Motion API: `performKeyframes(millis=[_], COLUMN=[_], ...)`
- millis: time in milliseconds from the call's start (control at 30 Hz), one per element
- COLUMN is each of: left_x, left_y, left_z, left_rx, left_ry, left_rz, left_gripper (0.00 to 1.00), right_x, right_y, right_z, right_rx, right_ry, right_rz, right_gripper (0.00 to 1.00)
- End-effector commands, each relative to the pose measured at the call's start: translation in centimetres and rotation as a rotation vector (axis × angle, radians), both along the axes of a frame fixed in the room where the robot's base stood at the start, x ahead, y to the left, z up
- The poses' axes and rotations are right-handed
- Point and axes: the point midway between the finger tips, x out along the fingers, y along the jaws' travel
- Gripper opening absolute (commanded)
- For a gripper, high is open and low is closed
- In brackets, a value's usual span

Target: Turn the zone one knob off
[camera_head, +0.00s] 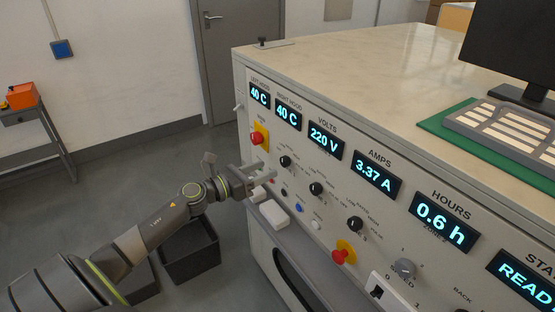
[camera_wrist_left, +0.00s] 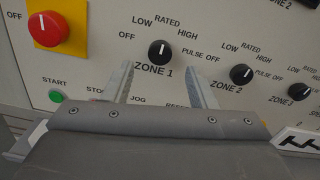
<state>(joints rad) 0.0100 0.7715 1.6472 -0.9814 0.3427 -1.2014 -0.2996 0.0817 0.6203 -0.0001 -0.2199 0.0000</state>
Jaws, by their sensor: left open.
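The zone one knob (camera_wrist_left: 159,52) is a round black knob on the pale panel, with OFF, LOW, RATED, HIGH and PULSE OFF printed around it. Its pale mark appears to point roughly upward, toward RATED. It also shows in the head view (camera_head: 285,161). My left gripper (camera_wrist_left: 160,78) is open, its two fingers apart below and to either side of the knob. Nothing is between the fingers. In the head view my left gripper (camera_head: 268,172) is close to the panel at its left end. My right gripper is not in view.
A red knob on a yellow plate (camera_wrist_left: 47,28) is left of zone one. Two more black zone knobs (camera_wrist_left: 241,74) are to the right. A green START button (camera_wrist_left: 56,96) is below left. A white block (camera_head: 273,214) sits on the ledge beneath my gripper.

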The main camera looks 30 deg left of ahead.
Motion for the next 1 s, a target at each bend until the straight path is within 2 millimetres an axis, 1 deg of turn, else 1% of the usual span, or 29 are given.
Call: performKeyframes(millis=[33,100,300,500,733,1000], left_x=[1.0,2.1,4.3,5.1,5.1,5.1], left_y=[-0.4,-0.9,-1.7,-2.1,-2.1,-2.1], left_z=[0.5,0.5,0.2,0.0,0.0,0.0], left_rx=[-0.005,-0.006,-0.003,-0.001,0.0,0.0], left_ry=[-0.004,-0.003,-0.002,-0.001,-0.001,-0.001], left_rz=[0.002,0.001,0.002,0.0,0.0,0.0], left_gripper=[0.52,0.52,0.52,0.52,0.52,0.17], right_x=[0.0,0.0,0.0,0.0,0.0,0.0], right_y=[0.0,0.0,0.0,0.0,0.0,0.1], right_z=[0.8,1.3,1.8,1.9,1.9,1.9], right_rx=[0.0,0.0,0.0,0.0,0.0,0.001], right_ry=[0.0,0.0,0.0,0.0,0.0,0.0], right_rz=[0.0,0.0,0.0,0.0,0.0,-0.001], right_gripper=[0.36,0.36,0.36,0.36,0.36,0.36])
